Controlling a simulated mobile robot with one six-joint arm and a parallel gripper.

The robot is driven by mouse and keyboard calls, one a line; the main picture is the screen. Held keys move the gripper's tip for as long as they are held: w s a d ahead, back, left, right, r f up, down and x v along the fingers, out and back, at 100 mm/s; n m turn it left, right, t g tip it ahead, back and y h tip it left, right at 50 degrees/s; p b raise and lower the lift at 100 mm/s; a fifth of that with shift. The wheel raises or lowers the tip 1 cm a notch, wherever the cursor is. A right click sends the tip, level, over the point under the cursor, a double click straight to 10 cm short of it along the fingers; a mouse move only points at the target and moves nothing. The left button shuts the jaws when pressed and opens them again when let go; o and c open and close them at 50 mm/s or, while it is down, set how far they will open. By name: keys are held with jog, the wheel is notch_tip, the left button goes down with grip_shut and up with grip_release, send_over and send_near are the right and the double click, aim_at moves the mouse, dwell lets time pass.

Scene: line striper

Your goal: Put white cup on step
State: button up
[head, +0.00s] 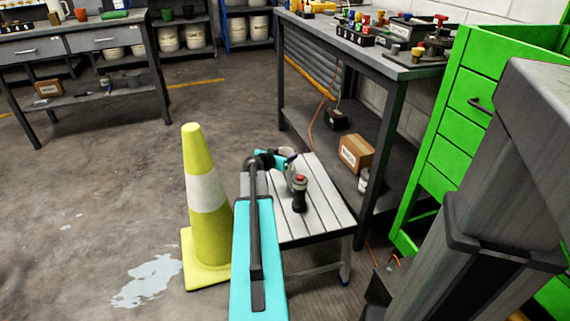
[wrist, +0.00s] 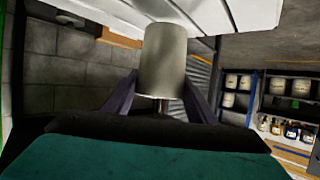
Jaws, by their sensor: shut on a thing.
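The white cup (wrist: 162,60) is between the two dark fingers of my gripper (wrist: 160,97) in the wrist view, and the gripper is shut on it. It looks pale grey there. In the head view the cup (head: 287,152) is small and partly hidden by my gripper at the far edge of the step. The step (head: 328,205) is a low stool with a pale slatted top. Its slatted top (wrist: 225,14) also shows across the upper part of the wrist view, beside the cup's end. I cannot tell whether the cup touches it.
A grey and black tool with a red top (head: 299,193) stands on the step. A yellow cone (head: 205,200) stands just left of it. A workbench (head: 395,62) with a box (head: 355,153) on its lower shelf and a green cabinet (head: 465,130) are on the right. Open floor lies left.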

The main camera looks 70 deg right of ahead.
jog(key=shift+f+b, duration=0.5)
jog(key=shift+f, duration=1.3)
jog(key=shift+f, duration=0.15)
jog(key=o, duration=1.1)
jog(key=shift+c, duration=0.2)
jog(key=shift+r, duration=0.2)
jog(key=p+v, duration=0.1)
jog(key=v, duration=1.1)
jog(key=shift+f, duration=0.1)
